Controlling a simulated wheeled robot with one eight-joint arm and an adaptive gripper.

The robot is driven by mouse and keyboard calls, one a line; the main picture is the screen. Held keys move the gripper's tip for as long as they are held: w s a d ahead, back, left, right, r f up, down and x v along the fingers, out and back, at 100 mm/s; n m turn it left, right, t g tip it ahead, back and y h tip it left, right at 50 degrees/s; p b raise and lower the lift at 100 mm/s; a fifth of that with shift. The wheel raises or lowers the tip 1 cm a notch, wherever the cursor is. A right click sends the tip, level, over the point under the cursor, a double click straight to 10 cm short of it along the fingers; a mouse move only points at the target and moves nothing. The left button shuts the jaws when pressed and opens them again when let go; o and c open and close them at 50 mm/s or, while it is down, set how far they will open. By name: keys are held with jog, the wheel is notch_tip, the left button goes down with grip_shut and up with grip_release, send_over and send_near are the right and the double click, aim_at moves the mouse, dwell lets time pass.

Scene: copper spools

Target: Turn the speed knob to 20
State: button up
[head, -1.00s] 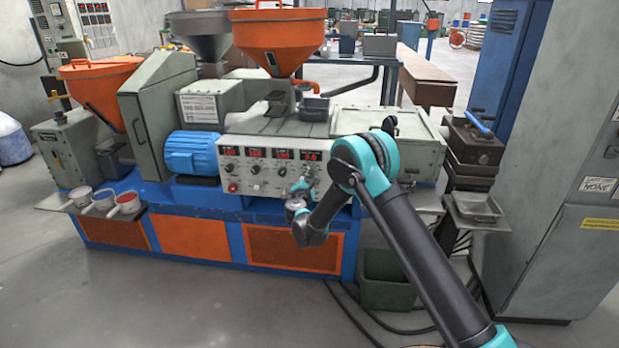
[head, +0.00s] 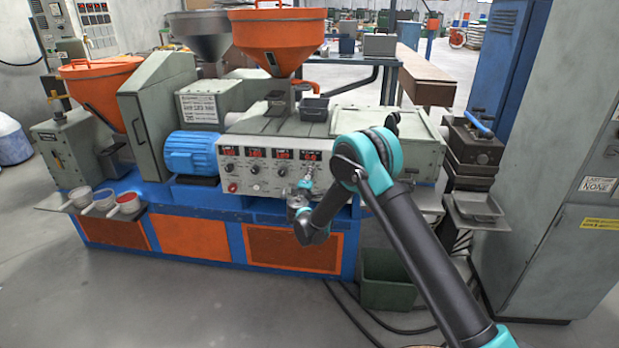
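The control panel (head: 268,180) is on the front of the green and blue machine. It has several red digital displays along its top and several small knobs below them. The rightmost display (head: 311,156) seems to read 0.0, though its digits are small. The end of my arm, with my gripper (head: 306,184), is at the right part of the panel, below that display. My gripper hides the knob there, if there is one. The fingers are too small to tell whether they are open, shut or touching a knob.
A blue motor (head: 192,153) sits left of the panel. Small pots (head: 104,199) stand on a shelf at the machine's left front. A green bin (head: 388,279) is on the floor at right, and a grey cabinet (head: 575,170) stands further right.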

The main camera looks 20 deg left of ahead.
jog(key=shift+d+f+m, duration=0.1)
jog(key=shift+m, duration=0.3)
jog(key=o, duration=1.2)
jog(key=shift+c, duration=0.2)
jog(key=v, duration=1.2)
